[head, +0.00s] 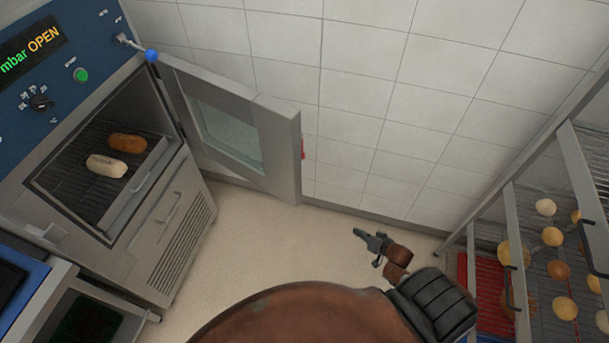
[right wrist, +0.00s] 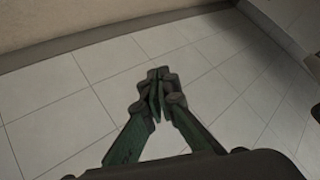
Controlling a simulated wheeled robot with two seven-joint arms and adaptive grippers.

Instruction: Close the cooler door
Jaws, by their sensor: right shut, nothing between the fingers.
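The cooler door (head: 279,142) is a grey framed door with a glass window, swung wide open to the right of the cooler (head: 171,219). Its free edge stands out over the floor, near the tiled wall. Inside the open cooler chamber, two loaves lie on a wire rack, one pale (head: 106,166) and one brown (head: 127,143). My right gripper (head: 362,236) is shut and empty, to the right of and below the door, apart from it. In the right wrist view its fingertips (right wrist: 156,90) meet, with only tiles behind. My left gripper is not in view.
A blue control panel (head: 60,90) with an "OPEN" display sits above the chamber. A blue-knobbed lever (head: 151,56) juts from it. A rack (head: 515,215) with several round rolls stands at the right. Floor (head: 260,230) between cooler and rack is clear.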

